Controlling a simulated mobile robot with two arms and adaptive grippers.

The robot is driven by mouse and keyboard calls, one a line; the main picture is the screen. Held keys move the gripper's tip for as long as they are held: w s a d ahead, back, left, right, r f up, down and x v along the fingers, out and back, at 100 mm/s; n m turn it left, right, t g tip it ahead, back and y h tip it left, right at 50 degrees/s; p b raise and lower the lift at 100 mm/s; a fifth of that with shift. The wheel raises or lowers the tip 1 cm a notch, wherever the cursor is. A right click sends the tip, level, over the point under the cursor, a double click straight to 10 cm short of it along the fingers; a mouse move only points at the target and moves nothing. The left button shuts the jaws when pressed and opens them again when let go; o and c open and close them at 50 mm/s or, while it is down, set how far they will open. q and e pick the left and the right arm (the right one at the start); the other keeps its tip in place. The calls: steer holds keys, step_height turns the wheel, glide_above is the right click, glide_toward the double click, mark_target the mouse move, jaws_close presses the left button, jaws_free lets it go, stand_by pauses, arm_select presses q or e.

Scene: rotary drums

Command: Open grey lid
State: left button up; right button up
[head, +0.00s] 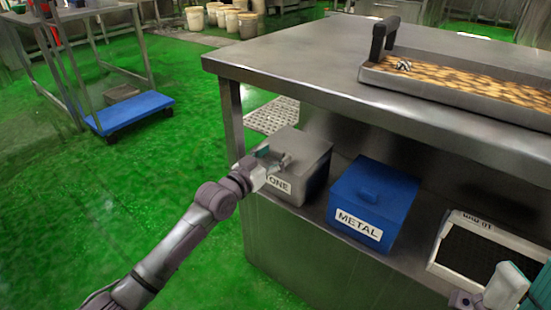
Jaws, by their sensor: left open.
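A grey box with a grey lid (304,148) stands on the lower shelf of the steel table, with the lid resting on it. Its white label (280,185) is partly hidden by my gripper, and only the letters "ONE" show. My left gripper (277,163) is open at the front left of the lid. Whether it touches the lid, I cannot tell. The lid's handle cannot be clearly made out behind the gripper. My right gripper (508,288) is only partly in view at the bottom right corner, and its fingertips cannot be made out.
A blue box (374,200) labelled METAL stands right of the grey box. A white-rimmed bin with a dark inside (484,252) is farther right. The steel tabletop (300,52) overhangs the shelf and carries a long tray (420,82).

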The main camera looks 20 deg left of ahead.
arm_select(q)
steer(key=shift+w+d, duration=0.15)
steer(key=shift+w, duration=0.2)
steer(key=shift+c, duration=0.4)
jaws_close()
